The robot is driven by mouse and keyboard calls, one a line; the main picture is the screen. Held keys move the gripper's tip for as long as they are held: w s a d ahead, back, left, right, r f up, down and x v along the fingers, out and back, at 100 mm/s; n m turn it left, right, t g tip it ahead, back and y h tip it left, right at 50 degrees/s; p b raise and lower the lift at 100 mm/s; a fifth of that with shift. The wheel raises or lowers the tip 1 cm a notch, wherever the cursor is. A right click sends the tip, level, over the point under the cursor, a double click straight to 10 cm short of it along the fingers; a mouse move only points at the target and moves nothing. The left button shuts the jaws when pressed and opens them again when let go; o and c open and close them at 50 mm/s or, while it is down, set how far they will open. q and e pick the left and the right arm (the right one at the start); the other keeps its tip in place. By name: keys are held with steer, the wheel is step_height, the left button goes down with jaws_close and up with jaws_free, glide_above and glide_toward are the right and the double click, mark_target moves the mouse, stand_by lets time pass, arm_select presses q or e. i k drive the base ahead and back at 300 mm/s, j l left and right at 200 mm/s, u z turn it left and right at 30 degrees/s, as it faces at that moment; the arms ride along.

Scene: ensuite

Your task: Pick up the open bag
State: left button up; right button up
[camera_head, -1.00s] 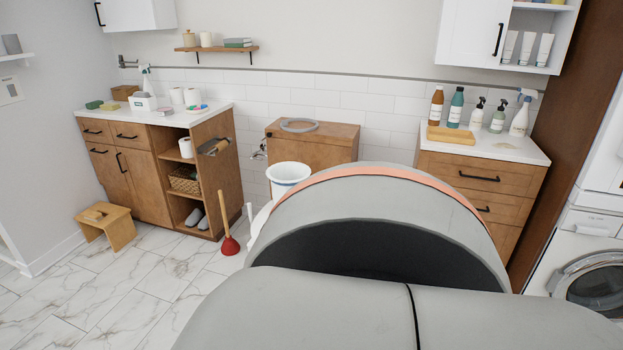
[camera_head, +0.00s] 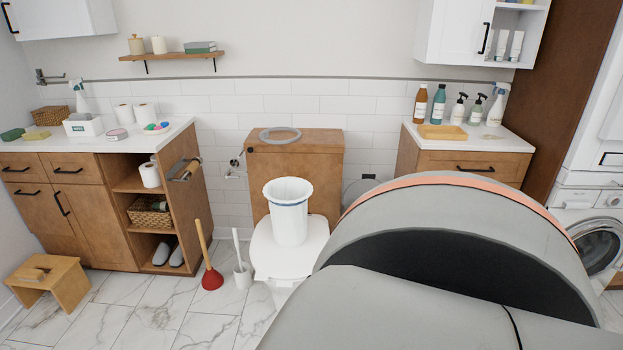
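I cannot clearly make out an open bag. A white bin (camera_head: 289,222) with a blue band below its flared rim stands upright on the closed toilet lid (camera_head: 268,262), in the middle of the head view. Whether a bag lines it cannot be told. Neither gripper is in view. A large grey link of my own arm fills the lower right and hides the floor and part of the right cabinet.
A red plunger (camera_head: 211,277) and a toilet brush (camera_head: 242,273) stand left of the toilet. A wooden stool (camera_head: 48,282) is at the lower left. Cabinets flank the toilet: left (camera_head: 99,208), right (camera_head: 470,165). Marble floor (camera_head: 150,318) is clear at the front left.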

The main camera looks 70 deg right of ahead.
mark_target(287, 197)
steer(key=i+l+z, duration=0.1)
steer(key=i+z, duration=0.2)
steer(key=z, duration=0.15)
steer(key=i+z, duration=0.25)
steer(key=z, duration=0.2)
steer(key=i+j+z, duration=0.1)
steer(key=i+z, duration=0.2)
steer(key=z, duration=0.15)
